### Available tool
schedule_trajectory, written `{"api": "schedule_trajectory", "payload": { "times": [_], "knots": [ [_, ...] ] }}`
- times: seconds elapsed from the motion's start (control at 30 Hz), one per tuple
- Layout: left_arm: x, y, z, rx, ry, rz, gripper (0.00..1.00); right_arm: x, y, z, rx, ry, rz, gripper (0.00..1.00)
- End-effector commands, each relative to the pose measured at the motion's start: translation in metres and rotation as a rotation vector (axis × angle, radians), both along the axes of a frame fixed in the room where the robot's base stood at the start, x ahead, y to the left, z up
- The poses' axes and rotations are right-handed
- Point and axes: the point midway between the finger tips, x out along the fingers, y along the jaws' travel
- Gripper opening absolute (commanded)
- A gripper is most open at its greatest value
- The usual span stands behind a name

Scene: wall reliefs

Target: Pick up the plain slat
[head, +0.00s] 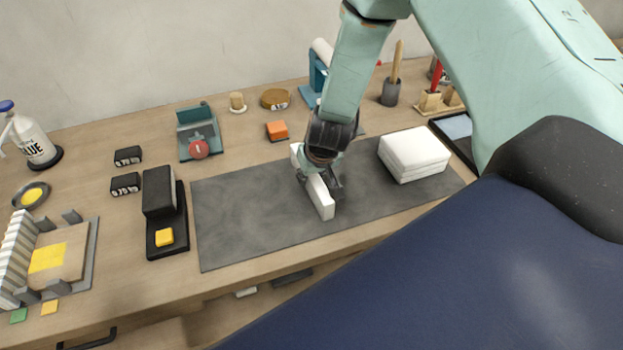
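A plain white slat (321,199) is on the dark grey mat (240,215), near the mat's middle. It points toward the front edge and seems to stand on its narrow side. My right gripper (320,182) comes down over it from above, with a finger on each side of the slat. The gripper covers the slat's middle, and I cannot tell whether the fingers press on it. My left gripper is not in view.
A stack of white blocks (414,153) sits on the mat's right part. Left of the mat are a black stand with a yellow piece (164,237) and a wooden fixture (60,255). An orange block (277,131) and a teal device (197,135) stand behind. The mat's left part is clear.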

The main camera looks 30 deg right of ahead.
Motion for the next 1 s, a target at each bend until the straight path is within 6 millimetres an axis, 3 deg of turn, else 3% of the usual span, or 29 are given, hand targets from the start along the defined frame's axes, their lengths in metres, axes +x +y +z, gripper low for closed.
{"api": "schedule_trajectory", "payload": {
  "times": [0.3,0.73,1.0],
  "knots": [
    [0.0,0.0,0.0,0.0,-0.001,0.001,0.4,0.0,0.0,0.0,0.0,0.0,0.001,0.0],
    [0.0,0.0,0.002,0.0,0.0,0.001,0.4,0.0,0.0,0.003,0.0,0.0,0.001,0.0],
    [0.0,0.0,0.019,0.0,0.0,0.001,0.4,0.0,0.0,0.032,0.001,-0.001,-0.001,0.0]
  ]
}}
